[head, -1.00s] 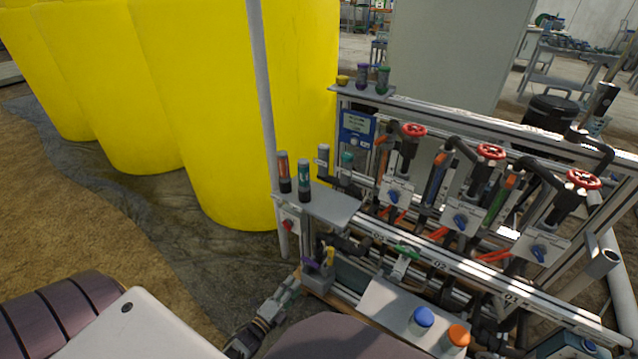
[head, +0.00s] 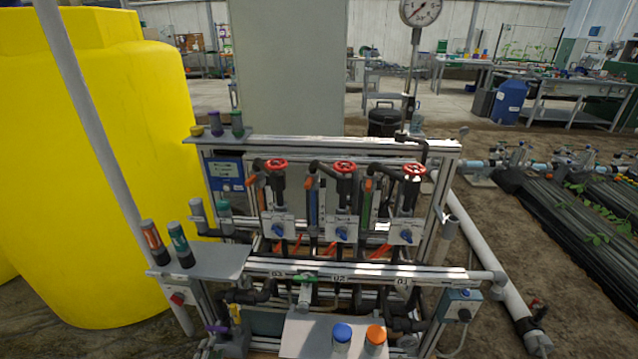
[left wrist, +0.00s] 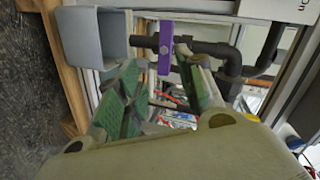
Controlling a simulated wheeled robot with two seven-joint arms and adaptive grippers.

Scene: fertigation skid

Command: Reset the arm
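My left gripper (left wrist: 158,68) shows in the left wrist view with its two green-padded fingers spread apart and nothing between the pads. A purple valve handle (left wrist: 165,45) on a dark pipe (left wrist: 215,50) lies beyond the fingertips, in line with the gap; contact does not show. In the head view only a small part of the left gripper (head: 205,346) shows at the bottom edge, beside the skid's lower left corner and close to the purple handle (head: 217,329). My right gripper is in neither view.
The skid frame (head: 360,270) carries several red handwheels and blue valves. A shelf (head: 215,262) with two capped bottles stands at its left, near a pole (head: 90,130) and a yellow tank (head: 100,180). A grey bin (left wrist: 92,38) sits close to the left gripper's fingers.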

